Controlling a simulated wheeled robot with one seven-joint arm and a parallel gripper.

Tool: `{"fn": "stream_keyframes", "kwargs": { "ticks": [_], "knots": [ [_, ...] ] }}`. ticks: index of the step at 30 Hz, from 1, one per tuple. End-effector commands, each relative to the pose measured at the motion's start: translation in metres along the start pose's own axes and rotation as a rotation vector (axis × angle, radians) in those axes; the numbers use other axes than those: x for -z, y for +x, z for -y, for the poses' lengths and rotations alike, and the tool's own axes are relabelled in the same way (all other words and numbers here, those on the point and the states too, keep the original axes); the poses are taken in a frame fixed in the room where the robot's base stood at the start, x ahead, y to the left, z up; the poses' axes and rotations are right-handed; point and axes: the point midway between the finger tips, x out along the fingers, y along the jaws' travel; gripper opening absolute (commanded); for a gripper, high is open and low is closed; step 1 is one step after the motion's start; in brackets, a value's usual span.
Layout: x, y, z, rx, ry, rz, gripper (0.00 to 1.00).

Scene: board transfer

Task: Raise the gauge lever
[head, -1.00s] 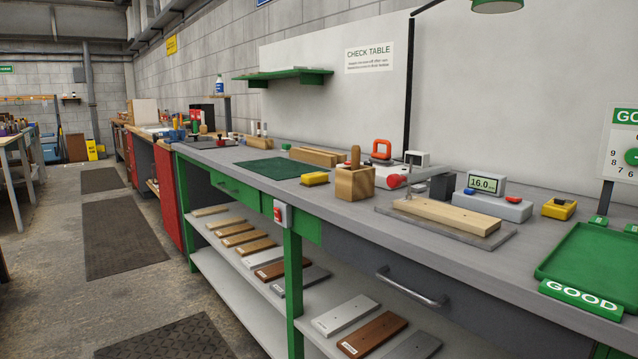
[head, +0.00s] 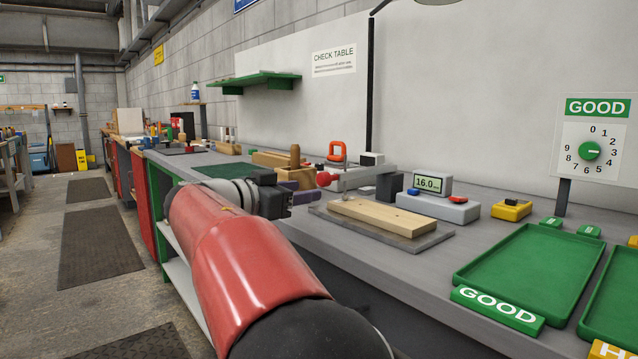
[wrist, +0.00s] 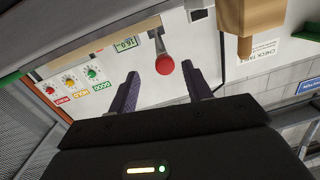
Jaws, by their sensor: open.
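The gauge lever ends in a red ball knob (head: 323,179) on a pale grey arm (head: 360,177) above the check plate. The knob (wrist: 164,66) also shows in the wrist view, framed between my fingertips. My gripper (head: 310,181) is open, with its dark purple fingers pointing at the knob from the left. In the wrist view my gripper (wrist: 160,74) is empty, and the knob seems at or just beyond the tips; I see no grip on it. The gauge display (head: 428,184) reads about 16.0. A light wooden board (head: 385,217) lies on the grey plate (head: 432,243) below.
A wooden block with a peg (head: 294,158) stands close behind my gripper. A yellow box (head: 511,209) and green GOOD tray (head: 535,262) lie to the right.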

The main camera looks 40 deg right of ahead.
Motion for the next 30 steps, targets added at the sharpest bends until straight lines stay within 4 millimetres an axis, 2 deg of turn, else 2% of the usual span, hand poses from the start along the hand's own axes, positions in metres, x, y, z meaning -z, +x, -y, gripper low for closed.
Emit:
{"fn": "stream_keyframes", "kwargs": {
  "ticks": [6,15,18,22,29,30],
  "knots": [
    [0.013,0.018,0.006,-0.018,0.064,-0.064,0.49],
    [0.017,0.065,0.005,-0.016,0.061,-0.062,0.49],
    [0.017,0.075,0.005,-0.014,0.062,-0.062,0.49],
    [0.016,0.082,0.005,-0.014,0.061,-0.061,0.49],
    [0.015,0.083,0.005,-0.013,0.061,-0.061,0.49],
    [0.015,0.083,0.005,-0.013,0.061,-0.061,0.47]
  ]
}}
